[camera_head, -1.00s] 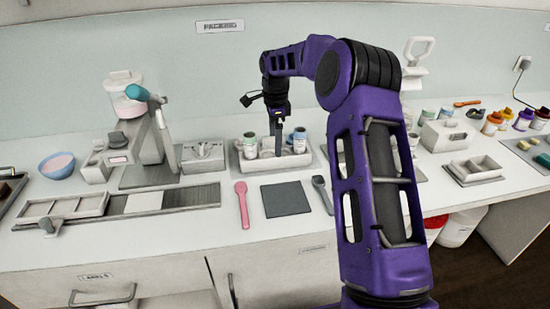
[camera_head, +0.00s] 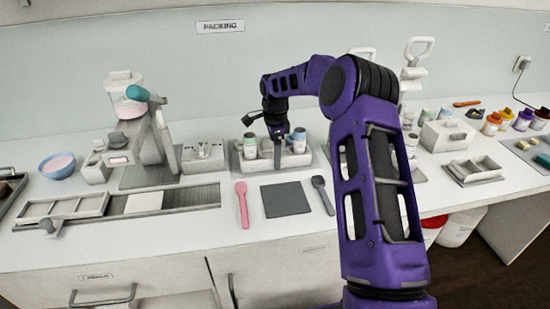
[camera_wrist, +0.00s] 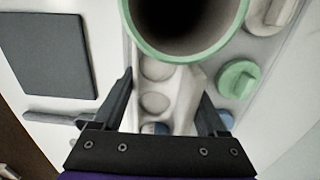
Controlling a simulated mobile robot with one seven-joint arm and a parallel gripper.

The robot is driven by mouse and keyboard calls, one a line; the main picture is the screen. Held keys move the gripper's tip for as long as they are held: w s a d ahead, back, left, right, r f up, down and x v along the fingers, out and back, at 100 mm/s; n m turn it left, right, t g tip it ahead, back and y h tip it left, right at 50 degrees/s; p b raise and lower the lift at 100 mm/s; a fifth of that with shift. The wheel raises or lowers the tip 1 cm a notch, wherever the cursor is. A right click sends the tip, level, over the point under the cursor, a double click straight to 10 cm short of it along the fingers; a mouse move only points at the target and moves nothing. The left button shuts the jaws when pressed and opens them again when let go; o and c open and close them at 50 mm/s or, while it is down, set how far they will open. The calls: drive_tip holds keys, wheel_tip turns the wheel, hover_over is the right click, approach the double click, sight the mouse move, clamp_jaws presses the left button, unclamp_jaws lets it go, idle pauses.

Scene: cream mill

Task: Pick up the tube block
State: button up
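The tube block appears to be the pale block with round sockets (camera_wrist: 156,72) seen below my gripper in the wrist view. In the head view a pale block (camera_head: 297,159) sits on the grey tray at the back of the counter. My gripper (camera_wrist: 161,76) is open, with its fingers apart on either side of the socketed block. Contact cannot be told. In the head view my gripper (camera_head: 277,160) points down between a green-topped jar (camera_head: 250,147) and a blue-topped jar (camera_head: 299,141). A green-rimmed open tube (camera_wrist: 190,55) hides part of the block in the wrist view.
A green cap (camera_wrist: 238,78) lies beside the block. A dark square mat (camera_head: 286,199), a pink spoon (camera_head: 242,203) and a grey spoon (camera_head: 323,195) lie in front of the tray. A press-like machine (camera_head: 150,135) stands left.

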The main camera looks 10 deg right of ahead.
clamp_jaws()
drive_tip(key=shift+r, duration=0.1)
wheel_tip(320, 180, up, 10)
drive_tip(key=shift+f, duration=0.1)
idle(0.4)
